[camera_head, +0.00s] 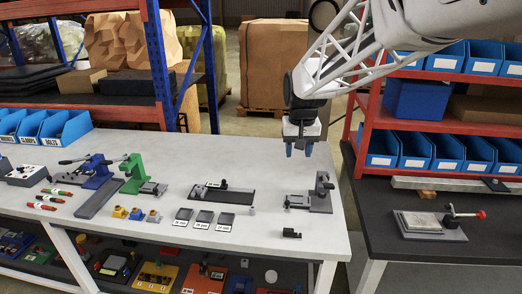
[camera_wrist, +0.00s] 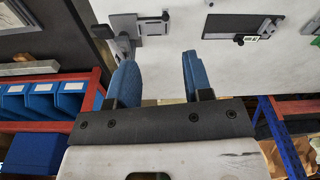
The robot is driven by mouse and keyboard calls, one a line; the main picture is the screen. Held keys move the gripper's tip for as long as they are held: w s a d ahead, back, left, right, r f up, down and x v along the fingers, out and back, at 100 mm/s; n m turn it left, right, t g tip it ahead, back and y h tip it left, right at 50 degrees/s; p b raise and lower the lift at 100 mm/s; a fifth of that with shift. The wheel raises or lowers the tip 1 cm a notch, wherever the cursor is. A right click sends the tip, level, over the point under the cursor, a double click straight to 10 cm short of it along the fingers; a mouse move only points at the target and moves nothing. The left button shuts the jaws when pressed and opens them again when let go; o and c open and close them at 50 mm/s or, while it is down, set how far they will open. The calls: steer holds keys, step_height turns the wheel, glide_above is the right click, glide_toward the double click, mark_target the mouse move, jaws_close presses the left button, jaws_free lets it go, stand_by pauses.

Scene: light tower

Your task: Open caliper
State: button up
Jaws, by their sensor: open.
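My gripper (camera_head: 299,149) hangs over the back right edge of the white table, fingers pointing down, open and empty. Its two blue fingers are apart in the wrist view (camera_wrist: 158,60). A long dark flat tool with a small black block on it (camera_head: 224,194), possibly the caliper, lies mid-table, to the left of my gripper; it also shows at the top of the wrist view (camera_wrist: 240,27). I cannot tell whether its jaws are open. A grey fixture with an upright post (camera_head: 321,194) stands nearer my gripper, below it in the picture.
Green (camera_head: 131,173) and blue (camera_head: 97,168) lever presses stand left on the white table (camera_head: 256,165). Three dark labelled plates (camera_head: 203,219) and a small black block (camera_head: 291,234) lie near the front. A dark bench (camera_head: 436,247) stands right. Blue bins (camera_head: 416,150) line the right rack.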

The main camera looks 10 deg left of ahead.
steer(key=w+a+f, duration=0.7)
steer(key=w+a, duration=0.5)
steer(key=a, duration=0.1)
steer(key=n+g, duration=0.1)
steer(key=n, duration=0.1)
glide_above(224, 180)
step_height(224, 180, down, 12)
steer(key=shift+w+a+f, duration=0.1)
steer(key=shift+w+f, duration=0.05)
steer(key=shift+f, duration=0.1)
steer(key=shift+f, duration=3.9)
jaws_close()
